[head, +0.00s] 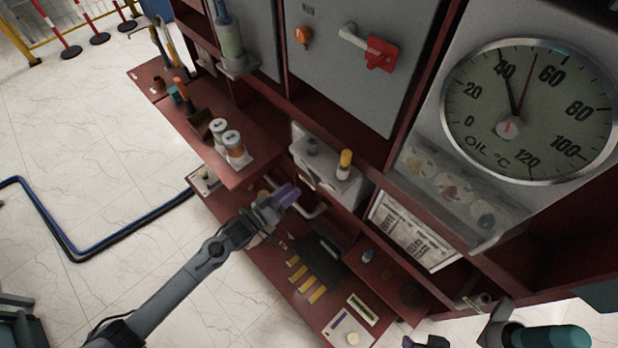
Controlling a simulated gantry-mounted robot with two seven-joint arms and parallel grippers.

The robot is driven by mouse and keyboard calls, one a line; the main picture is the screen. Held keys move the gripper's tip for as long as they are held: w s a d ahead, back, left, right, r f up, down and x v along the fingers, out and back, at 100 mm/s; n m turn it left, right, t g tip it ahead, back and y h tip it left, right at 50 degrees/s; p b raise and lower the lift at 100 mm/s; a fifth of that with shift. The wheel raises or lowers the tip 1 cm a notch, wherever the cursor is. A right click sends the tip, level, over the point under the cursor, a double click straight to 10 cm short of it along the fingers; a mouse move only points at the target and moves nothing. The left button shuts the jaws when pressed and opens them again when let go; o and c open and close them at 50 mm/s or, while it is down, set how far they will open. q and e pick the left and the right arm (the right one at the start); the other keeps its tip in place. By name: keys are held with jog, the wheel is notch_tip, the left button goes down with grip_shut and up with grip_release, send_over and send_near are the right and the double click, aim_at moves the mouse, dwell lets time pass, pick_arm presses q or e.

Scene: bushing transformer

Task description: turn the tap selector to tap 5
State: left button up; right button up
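I cannot tell for certain which part is the tap selector; no tap numbers are readable. A pale lever with a red plate (378,54) is mounted on the grey cabinet door, with an orange knob (303,36) to its left. My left gripper (284,197), with purple fingertips, is over the lower red shelf, in front of a grey box with a yellow-topped post. It is well below the lever and knob. Its finger gap is too small to judge. My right gripper (424,342) shows only partly at the bottom edge, and its fingers are unclear.
A large oil temperature dial (530,112) is at the upper right. The red shelf (262,172) holds jars (233,144) and tools. The grey box (326,166) stands beside it. The lower shelf carries a dark block (318,258) and yellow strips. A dark hose (75,255) lies on the pale floor.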

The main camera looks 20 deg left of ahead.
pick_arm(q)
jog(key=b+x, duration=0.1)
jog(key=x, duration=0.7)
jog(key=shift+w, duration=0.2)
jog(key=shift+c, duration=0.4)
grip_shut()
